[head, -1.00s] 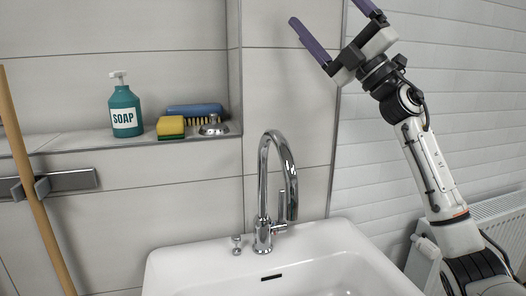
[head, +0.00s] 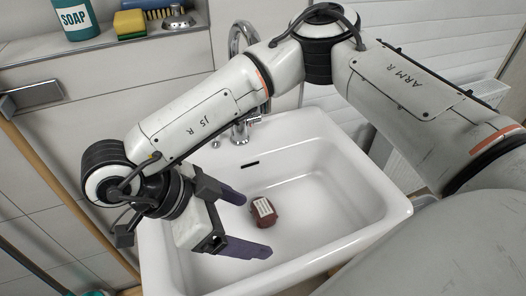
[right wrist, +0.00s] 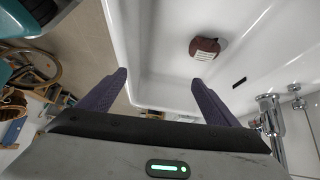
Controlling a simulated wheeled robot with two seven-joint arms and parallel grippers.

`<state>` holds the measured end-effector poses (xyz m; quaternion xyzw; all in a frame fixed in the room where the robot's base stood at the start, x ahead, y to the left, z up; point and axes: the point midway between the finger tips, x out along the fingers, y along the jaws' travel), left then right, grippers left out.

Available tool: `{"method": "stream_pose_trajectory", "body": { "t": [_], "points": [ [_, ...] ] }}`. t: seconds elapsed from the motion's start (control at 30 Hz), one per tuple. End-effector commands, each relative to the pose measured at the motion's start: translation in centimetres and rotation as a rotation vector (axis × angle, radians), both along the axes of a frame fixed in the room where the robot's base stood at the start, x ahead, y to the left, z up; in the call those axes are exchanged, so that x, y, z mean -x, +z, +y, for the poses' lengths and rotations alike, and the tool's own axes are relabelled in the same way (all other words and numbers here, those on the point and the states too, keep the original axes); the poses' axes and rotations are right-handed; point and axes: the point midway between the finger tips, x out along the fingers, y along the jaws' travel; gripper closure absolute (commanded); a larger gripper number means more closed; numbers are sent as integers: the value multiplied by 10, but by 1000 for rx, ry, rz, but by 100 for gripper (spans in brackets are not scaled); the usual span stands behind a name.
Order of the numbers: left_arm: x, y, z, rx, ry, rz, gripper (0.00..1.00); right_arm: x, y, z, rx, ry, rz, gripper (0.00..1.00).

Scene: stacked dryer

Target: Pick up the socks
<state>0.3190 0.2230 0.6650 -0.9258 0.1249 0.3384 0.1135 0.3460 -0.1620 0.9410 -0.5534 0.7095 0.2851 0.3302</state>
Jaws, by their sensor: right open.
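The socks (head: 264,212) are a small dark red bundle with a white printed label, lying in the basin of the white sink (head: 352,150). They also show in the right wrist view (right wrist: 205,49), beyond the fingers and towards the right. My right gripper (head: 255,226) is open and empty over the left part of the sink. Its two purple fingers point towards the socks, apart from them. In the right wrist view, nothing is between the fingers (right wrist: 159,78). My left gripper is not in view.
A chrome faucet (head: 240,128) stands at the sink's back edge. A soap bottle (head: 75,18), a yellow and green sponge (head: 130,24) and a blue brush (head: 150,4) sit on the wall ledge. A wooden pole (head: 60,190) leans at left. The basin around the socks is clear.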

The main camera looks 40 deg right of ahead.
Motion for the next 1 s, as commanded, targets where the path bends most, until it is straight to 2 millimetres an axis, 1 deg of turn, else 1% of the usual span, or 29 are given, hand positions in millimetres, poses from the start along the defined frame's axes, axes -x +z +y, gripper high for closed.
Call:
{"method": "stream_pose_trajectory", "body": {
  "t": [0.03, 0.1, 0.2, 0.3, 0.37, 0.47, 0.7, 0.8, 0.83, 0.9, 1.0],
  "points": [
    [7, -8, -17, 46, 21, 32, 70, -12, -22, -14, 109, 135, -18, 16],
    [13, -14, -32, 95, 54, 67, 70, -30, -38, -29, 220, 297, -38, 16],
    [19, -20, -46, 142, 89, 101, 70, -49, -49, -38, 328, 459, -54, 16],
    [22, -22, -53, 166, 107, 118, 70, -59, -54, -40, 383, 546, -60, 16],
    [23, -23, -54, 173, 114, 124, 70, -62, -58, -41, 400, 570, -62, 16],
    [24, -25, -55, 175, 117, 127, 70, -63, -70, -41, 409, 585, -61, 16],
    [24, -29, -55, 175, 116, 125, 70, -62, -123, -41, 405, 581, -60, 16],
    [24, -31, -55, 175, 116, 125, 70, -62, -141, -42, 406, 579, -60, 16],
    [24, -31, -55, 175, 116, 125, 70, -65, -141, -49, 406, 576, -61, 16],
    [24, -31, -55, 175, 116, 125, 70, -68, -145, -56, 405, 576, -61, 16],
    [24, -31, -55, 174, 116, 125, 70, -70, -147, -61, 405, 578, -63, 16]
  ]
}}
